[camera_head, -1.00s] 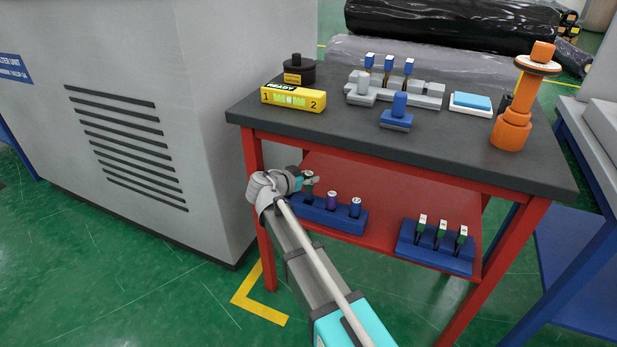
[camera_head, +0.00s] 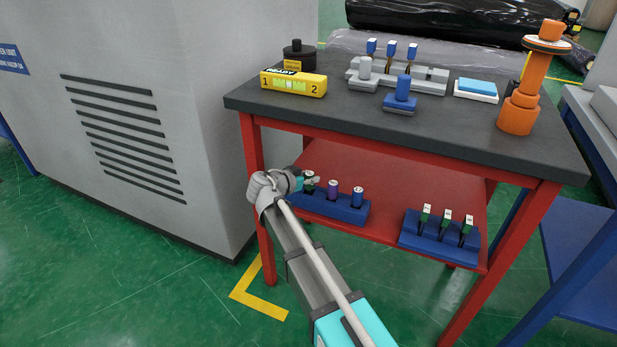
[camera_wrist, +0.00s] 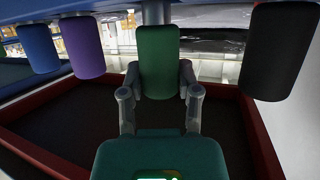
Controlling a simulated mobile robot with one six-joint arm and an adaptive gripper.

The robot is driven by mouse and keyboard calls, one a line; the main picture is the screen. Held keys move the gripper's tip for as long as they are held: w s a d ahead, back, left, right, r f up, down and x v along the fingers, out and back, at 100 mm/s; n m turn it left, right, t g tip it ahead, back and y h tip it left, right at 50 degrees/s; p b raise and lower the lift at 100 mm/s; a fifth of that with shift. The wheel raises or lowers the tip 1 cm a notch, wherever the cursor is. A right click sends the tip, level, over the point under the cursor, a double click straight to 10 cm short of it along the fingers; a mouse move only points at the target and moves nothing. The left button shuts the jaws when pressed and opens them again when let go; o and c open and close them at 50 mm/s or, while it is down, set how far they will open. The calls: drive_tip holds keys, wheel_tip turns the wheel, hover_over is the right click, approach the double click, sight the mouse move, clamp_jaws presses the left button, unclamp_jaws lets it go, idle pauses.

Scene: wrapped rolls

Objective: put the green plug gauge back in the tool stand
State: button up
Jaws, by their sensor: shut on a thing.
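The green plug gauge (camera_wrist: 158,65) is between the two fingers of my gripper (camera_wrist: 160,95) in the wrist view, with its grey pin pointing to the top of that picture. In the head view my gripper (camera_head: 307,183) is at the left end of the blue tool stand (camera_head: 345,209) on the red lower shelf. The purple gauge (camera_head: 333,187) and the blue gauge (camera_head: 357,195) stand in it to the right. The wrist view also shows a black gauge (camera_wrist: 276,50) on the other side of the green one. Whether the green gauge's pin is in its hole is hidden.
Another blue stand (camera_head: 437,236) with several green-and-white pieces is on the shelf's right. The dark table top (camera_head: 420,140) overhangs the shelf. A red table leg (camera_head: 254,180) is close to my gripper. A grey cabinet (camera_head: 160,100) stands at left.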

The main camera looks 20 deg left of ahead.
drive_tip(key=shift+f, duration=0.25)
idle(0.5)
drive_tip(key=o, duration=1.1)
drive_tip(key=shift+o, duration=0.2)
drive_tip(key=shift+s, duration=0.15)
drive_tip(key=s+a, duration=0.3)
drive_tip(key=s, duration=0.5)
drive_tip(key=shift+a, duration=0.3)
drive_tip(key=shift+w, duration=0.1)
drive_tip(key=shift+w+d, duration=0.6)
drive_tip(key=shift+w, duration=0.75)
drive_tip(key=shift+w+d, duration=0.6)
drive_tip(key=shift+w, duration=0.75)
drive_tip(key=shift+w+d, duration=0.6)
drive_tip(key=shift+w, duration=0.75)
